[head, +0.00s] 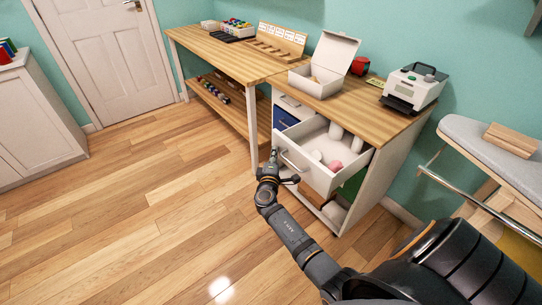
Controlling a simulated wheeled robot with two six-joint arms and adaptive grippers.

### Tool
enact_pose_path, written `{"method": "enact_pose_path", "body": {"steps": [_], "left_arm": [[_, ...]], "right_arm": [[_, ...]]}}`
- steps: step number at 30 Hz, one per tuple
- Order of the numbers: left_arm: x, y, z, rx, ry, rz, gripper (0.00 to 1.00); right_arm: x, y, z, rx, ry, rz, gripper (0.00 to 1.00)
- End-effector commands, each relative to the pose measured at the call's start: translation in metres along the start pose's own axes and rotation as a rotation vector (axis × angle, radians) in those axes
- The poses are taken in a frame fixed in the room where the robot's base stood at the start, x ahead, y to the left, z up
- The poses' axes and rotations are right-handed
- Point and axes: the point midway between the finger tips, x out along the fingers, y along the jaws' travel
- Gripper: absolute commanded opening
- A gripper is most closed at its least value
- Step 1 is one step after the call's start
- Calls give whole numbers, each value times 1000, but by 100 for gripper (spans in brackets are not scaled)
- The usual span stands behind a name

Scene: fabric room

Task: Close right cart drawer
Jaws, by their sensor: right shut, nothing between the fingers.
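The cart's white right drawer (303,169) stands pulled out beneath the wooden worktop. A pink item (335,166) and white rolled items lie inside it. The drawer has a metal handle on its front. My right gripper (274,155) is shut and empty at the left side of the drawer front, close to the handle. I cannot tell whether it touches. My left gripper is not in view.
A blue drawer (285,118) sits to the left under the worktop (345,100). On top are an open white box (322,68) and a white machine (415,86). A padded bench (480,145) stands at the right. The wooden floor (150,210) at the left is clear.

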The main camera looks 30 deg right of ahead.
Motion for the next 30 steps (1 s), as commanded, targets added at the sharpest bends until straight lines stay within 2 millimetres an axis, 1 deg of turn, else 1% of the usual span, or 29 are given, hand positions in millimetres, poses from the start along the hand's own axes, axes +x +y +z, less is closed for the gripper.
{"method": "enact_pose_path", "body": {"steps": [3,12,23,26,30], "left_arm": [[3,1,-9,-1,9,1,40],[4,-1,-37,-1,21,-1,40],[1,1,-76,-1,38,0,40],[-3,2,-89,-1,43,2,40],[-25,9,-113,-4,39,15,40]], "right_arm": [[14,-1,13,-3,-1,4,0],[53,-2,54,-3,-1,3,0],[102,-3,102,-3,-1,4,0],[115,-3,116,-3,-2,3,0],[133,-3,134,-3,-2,3,0]]}}
